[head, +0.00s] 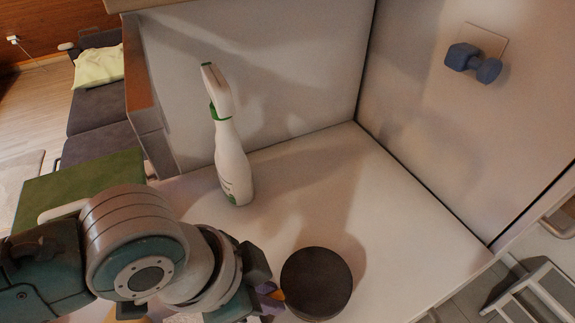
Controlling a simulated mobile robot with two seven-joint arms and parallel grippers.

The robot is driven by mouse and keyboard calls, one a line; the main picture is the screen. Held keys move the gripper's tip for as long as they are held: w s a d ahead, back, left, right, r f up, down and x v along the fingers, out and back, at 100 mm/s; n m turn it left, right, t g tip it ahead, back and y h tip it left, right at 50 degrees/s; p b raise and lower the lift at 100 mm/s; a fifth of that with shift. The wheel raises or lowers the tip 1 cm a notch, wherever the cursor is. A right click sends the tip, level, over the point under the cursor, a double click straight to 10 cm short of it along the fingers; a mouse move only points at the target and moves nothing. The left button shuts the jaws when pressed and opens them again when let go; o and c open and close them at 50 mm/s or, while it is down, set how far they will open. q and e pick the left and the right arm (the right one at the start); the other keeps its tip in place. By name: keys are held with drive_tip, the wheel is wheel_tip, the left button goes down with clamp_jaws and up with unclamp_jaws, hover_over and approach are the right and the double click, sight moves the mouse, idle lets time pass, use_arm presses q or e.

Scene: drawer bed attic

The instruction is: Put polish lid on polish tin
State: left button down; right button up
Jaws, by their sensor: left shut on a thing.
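A dark, round, flat-topped piece, which looks like the polish lid (317,281), shows at the lower middle, above the white surface. My left gripper (270,292) is at its left edge and is shut, apparently on its rim; the wrist hides part of the grip. A small purple and orange patch shows at the fingertips. I cannot make out the polish tin as a separate thing; it may be hidden under the dark disc. My right gripper is not in view.
A white spray bottle with green trim (231,160) stands upright behind my left gripper. Blue dumbbell-shaped object (473,62) is on the right panel. White walls close off the back and right. The white surface (400,235) right of the disc is clear.

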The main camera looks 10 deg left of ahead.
use_arm(q)
drive_tip(key=shift+f, duration=0.3)
idle(0.4)
drive_tip(key=c, duration=0.7)
unclamp_jaws()
drive_tip(key=shift+c, duration=0.2)
drive_tip(key=s+a+r+n+t+p, duration=0.1)
drive_tip(key=s+r, duration=0.1)
drive_tip(key=r, duration=0.4)
drive_tip(key=s+a+r+n+p, duration=0.1)
drive_tip(key=s+r+n, duration=0.1)
drive_tip(key=r, duration=0.4)
drive_tip(key=s+a+r+n+y+p, duration=0.1)
drive_tip(key=s+a+r+n+y, duration=0.15)
drive_tip(key=a, duration=0.25)
drive_tip(key=s+a+r+n+y, duration=0.1)
drive_tip(key=s+a+n, duration=0.3)
drive_tip(key=a, duration=0.2)
wheel_tip(320, 180, up, 35)
drive_tip(key=p, duration=3.6)
drive_tip(key=shift+w+d+r, duration=0.2)
drive_tip(key=shift+w+d, duration=0.05)
drive_tip(key=shift+w, duration=0.1)
